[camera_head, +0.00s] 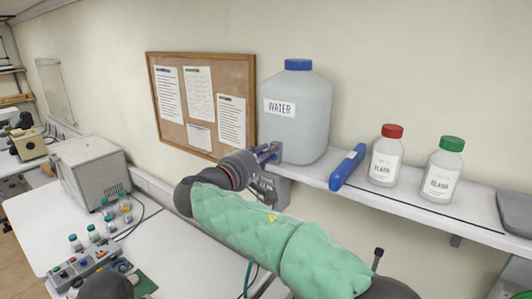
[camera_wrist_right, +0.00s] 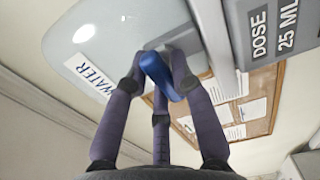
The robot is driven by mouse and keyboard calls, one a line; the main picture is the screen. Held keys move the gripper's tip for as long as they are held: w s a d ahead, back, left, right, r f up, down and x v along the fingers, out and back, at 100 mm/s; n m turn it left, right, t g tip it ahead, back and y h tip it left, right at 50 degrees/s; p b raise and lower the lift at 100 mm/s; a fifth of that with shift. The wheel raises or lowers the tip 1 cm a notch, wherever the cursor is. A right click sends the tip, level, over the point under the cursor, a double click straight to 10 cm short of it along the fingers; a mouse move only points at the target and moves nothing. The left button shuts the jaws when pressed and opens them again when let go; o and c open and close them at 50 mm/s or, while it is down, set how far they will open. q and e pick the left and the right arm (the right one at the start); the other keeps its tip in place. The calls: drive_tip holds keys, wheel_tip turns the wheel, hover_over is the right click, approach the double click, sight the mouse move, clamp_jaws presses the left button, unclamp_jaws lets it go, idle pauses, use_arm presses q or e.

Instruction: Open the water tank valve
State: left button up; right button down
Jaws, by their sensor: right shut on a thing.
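The water tank (camera_head: 300,115) is a large translucent jug with a blue cap and a WATER label, upright on the wall shelf. It also shows upside down in the wrist view (camera_wrist_right: 105,50). The valve (camera_wrist_right: 162,78) is a blue handle low on the tank. My right gripper (camera_head: 268,154) is at the tank's lower left side, largely seen from behind in the head view. In the wrist view its fingers (camera_wrist_right: 160,62) are shut around the blue handle. The handle is mostly hidden in the head view. My left gripper is not in view.
A grey DOSE 25 ML box (camera_wrist_right: 275,28) is near the valve below the shelf (camera_head: 430,205). A blue tool (camera_head: 347,167), a red-capped bottle (camera_head: 386,157) and a green-capped bottle (camera_head: 441,170) stand or lie right of the tank. Vials and a control box (camera_head: 85,266) are on the lower table.

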drive_tip(key=n+p, duration=0.4)
drive_tip(key=n, duration=0.1)
drive_tip(key=shift+a+r+n+p, duration=0.1)
drive_tip(key=shift+r+n+p, duration=0.05)
drive_tip(key=shift+n+p, duration=0.2)
drive_tip(key=n+p, duration=0.4)
drive_tip(key=n, duration=0.1)
drive_tip(key=shift+w+n+p, duration=0.1)
drive_tip(key=shift+n+p, duration=0.15)
drive_tip(key=shift+p, duration=0.05)
drive_tip(key=n, duration=0.1)
drive_tip(key=n+p, duration=0.1)
drive_tip(key=shift+a+f+n, duration=0.1)
drive_tip(key=shift+f+n, duration=0.35)
drive_tip(key=shift+n, duration=1.65)
drive_tip(key=c, duration=1)
unclamp_jaws()
drive_tip(key=shift+c, duration=0.2)
drive_tip(key=v, duration=1.2)
